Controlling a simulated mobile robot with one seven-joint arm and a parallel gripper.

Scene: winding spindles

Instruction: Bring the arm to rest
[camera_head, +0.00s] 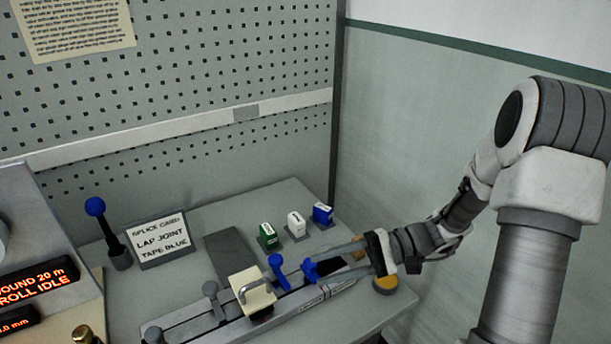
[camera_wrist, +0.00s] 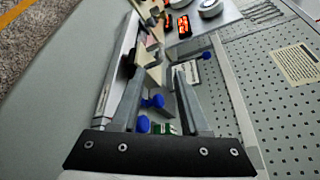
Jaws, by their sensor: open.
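My gripper (camera_head: 326,266) reaches in from the right over the table's right end. In the wrist view my gripper (camera_wrist: 160,75) shows two grey fingers spread apart with nothing clamped between them. In the head view its tips are close to a blue-handled lever (camera_head: 310,271) on the splicing fixture; I cannot tell whether they touch it. A second blue lever (camera_head: 277,266) stands just left. The blue levers also appear between the fingers in the wrist view (camera_wrist: 153,101).
The fixture (camera_head: 314,294) runs along the table front with a cream block (camera_head: 252,292) on it. Green (camera_head: 268,237), white (camera_head: 296,225) and blue (camera_head: 322,214) dispensers stand behind. A splice card (camera_head: 161,242) and blue-topped post (camera_head: 96,207) stand left. A perforated panel (camera_head: 200,80) backs the table.

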